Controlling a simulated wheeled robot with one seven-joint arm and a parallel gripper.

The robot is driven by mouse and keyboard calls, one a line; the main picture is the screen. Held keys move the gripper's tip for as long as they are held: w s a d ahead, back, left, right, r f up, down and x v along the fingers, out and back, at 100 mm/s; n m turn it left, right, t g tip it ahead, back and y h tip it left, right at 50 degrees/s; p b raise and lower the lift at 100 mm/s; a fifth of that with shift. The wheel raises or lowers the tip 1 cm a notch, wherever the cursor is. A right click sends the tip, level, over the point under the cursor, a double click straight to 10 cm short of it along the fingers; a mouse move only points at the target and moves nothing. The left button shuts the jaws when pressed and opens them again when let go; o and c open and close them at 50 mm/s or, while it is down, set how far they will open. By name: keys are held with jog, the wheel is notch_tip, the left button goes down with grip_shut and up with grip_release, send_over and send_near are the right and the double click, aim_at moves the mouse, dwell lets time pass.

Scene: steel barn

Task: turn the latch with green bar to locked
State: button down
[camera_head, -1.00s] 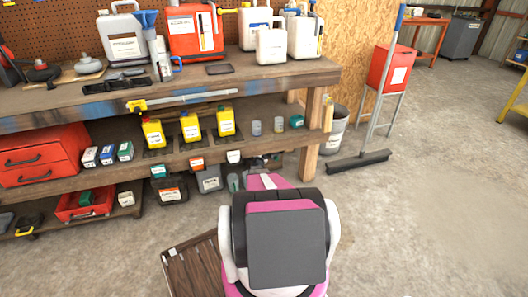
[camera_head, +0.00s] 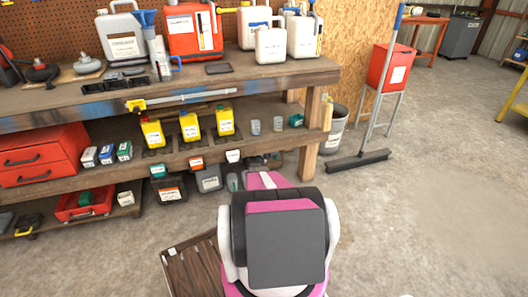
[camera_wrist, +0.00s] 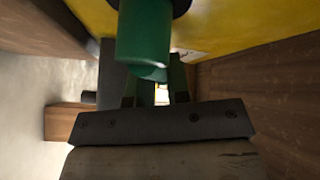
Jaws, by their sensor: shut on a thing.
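In the wrist view, the green bar (camera_wrist: 145,35) of the latch hangs from the top middle, in front of a yellow surface (camera_wrist: 225,22). A dark round part shows at its upper end. My gripper (camera_wrist: 155,82) reaches up to the lower end of the bar, with its two dark fingers close around it and a bright gap low between them. The exact contact is dim and partly hidden. Whether the latch stands at locked cannot be read. In the head view my own arm hides the gripper and the latch.
A brown wooden panel (camera_head: 192,268) stands low beside my arm. The workbench (camera_head: 270,78) with jugs and bottles is ahead. A push broom (camera_head: 360,161) leans near a red box (camera_head: 390,69). The concrete floor at the right is clear.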

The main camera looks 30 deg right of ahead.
jog(key=c, duration=1.1)
grip_release()
